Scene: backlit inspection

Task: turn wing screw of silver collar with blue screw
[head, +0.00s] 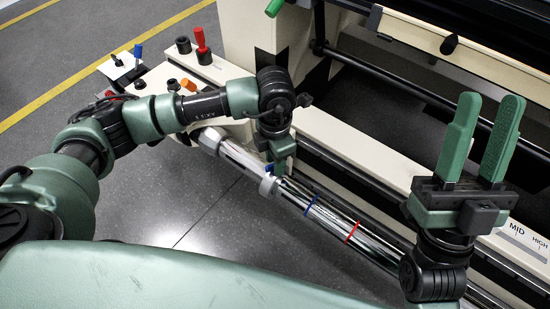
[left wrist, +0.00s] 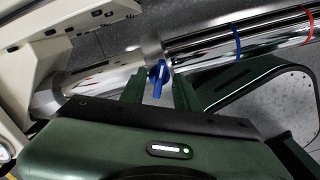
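The silver collar (head: 267,187) sits around a shiny metal roller tube (head: 328,220) in the head view, partly hidden by my left gripper. In the left wrist view, the collar (left wrist: 152,47) carries a blue wing screw (left wrist: 157,80). My left gripper (left wrist: 159,85) is open, with one green finger on each side of the blue screw and a visible gap to it. In the head view, my left gripper (head: 275,167) points down at the collar. My right gripper (head: 484,110) is open and empty, fingers pointing up, at the right.
Blue (head: 311,204) and red (head: 352,231) bands mark the tube. A beige machine (head: 350,140) runs behind it. A red-handled tool (head: 201,42), a blue-handled tool (head: 138,52) and an orange knob (head: 188,84) stand at the upper left. Grey floor (head: 190,205) lies open in front.

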